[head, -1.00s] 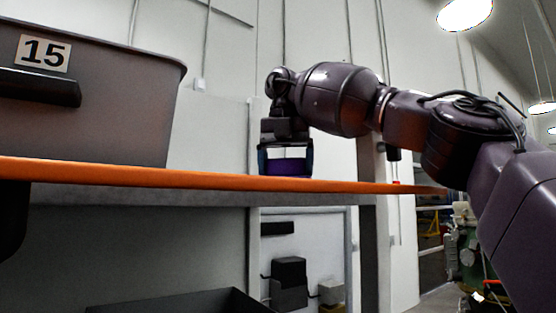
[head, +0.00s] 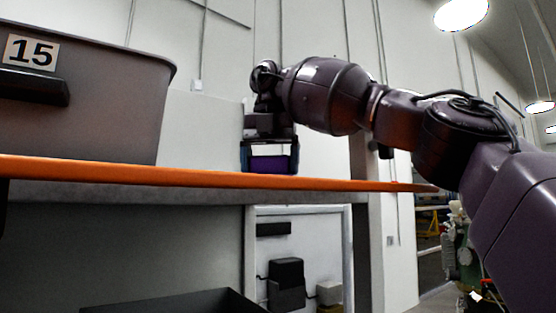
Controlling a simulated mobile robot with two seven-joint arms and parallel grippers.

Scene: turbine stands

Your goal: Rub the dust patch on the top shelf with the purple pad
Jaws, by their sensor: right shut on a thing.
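The purple pad (head: 270,165) is between the fingers of my right gripper (head: 270,158), just behind the orange front edge of the top shelf (head: 220,180). My right gripper points down and is shut on the pad. The shelf is seen almost edge-on from slightly below, so its upper surface is hidden. I cannot tell whether the pad touches the shelf. The dust patch is not visible. My left gripper is not in view.
A large grey bin (head: 85,110) marked 15 stands on the shelf to the left of my right gripper. A dark open bin (head: 175,302) is below the shelf. The shelf between the grey bin and my gripper shows free room.

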